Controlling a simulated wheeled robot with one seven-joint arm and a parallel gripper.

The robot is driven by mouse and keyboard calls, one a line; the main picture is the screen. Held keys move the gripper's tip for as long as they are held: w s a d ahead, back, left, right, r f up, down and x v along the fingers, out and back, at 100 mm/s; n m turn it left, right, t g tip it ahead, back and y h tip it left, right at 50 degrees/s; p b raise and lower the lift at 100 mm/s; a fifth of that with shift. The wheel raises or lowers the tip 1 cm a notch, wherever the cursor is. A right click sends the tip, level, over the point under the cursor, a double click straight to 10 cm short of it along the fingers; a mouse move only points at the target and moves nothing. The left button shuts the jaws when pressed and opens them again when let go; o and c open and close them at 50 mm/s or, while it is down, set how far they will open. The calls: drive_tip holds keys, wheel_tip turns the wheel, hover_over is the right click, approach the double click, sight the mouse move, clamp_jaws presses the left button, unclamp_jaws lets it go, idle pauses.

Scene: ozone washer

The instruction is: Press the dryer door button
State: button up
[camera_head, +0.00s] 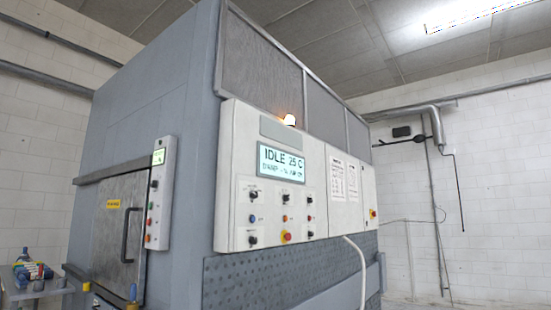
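A large grey machine (145,95) fills the middle of the view. On its left face is a metal door (110,225) with a dark vertical handle (127,235) and a yellow label. Right of the door is a narrow white button panel (160,195) with a small lit display (158,157) and a column of small coloured buttons, green and red among them. Their labels are too small to read, so I cannot tell which is the dryer door button. The front face carries a wide white control panel (240,150) with knobs, buttons and a display (281,164) reading "IDLE 25 C". My gripper does not show.
A small table (40,291) with blue items stands at the lower left. A white hose (358,270) hangs below the wide panel. A lit lamp (290,119) sits above it. A pipe (437,125) runs along the right wall.

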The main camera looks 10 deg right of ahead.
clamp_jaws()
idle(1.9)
